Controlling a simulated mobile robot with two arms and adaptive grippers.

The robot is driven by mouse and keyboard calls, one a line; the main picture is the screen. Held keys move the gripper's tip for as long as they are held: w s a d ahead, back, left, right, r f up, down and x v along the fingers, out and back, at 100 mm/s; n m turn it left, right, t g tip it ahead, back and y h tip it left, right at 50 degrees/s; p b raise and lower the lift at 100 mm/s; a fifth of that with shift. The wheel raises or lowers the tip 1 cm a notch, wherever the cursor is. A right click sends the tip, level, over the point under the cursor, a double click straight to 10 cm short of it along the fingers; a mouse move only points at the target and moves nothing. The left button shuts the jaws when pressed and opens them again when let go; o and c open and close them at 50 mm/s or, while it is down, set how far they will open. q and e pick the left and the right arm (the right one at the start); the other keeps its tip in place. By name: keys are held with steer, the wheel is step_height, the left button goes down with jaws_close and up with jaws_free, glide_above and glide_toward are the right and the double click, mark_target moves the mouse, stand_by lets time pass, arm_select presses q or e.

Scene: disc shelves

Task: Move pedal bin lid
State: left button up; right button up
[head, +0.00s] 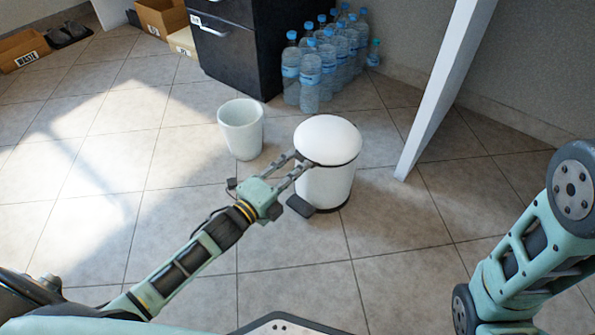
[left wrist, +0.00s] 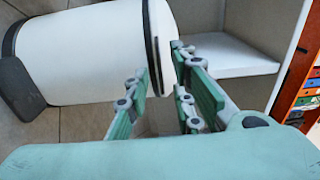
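The white pedal bin (head: 324,186) stands upright on the tiled floor, its domed white lid (head: 328,139) down on it. A dark pedal (head: 300,206) sticks out at its base. My left gripper (head: 297,164) is at the near left edge of the lid, fingers apart. In the left wrist view the bin (left wrist: 80,55) appears on its side. There the open left gripper (left wrist: 168,92) has one finger on each side of the lid's rim (left wrist: 160,50); I cannot tell whether they touch it. My right gripper is not in view; only the right arm shows.
An open white bin (head: 241,131) stands just left of the pedal bin. Several water bottles (head: 311,75) and a dark cabinet (head: 236,50) stand behind. A white panel (head: 445,90) rises at the right. Cardboard boxes (head: 160,17) are at the back left. The floor at left is clear.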

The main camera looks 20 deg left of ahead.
arm_select(q)
steer(key=shift+w+d, duration=0.25)
steer(key=shift+w, duration=0.4)
jaws_close()
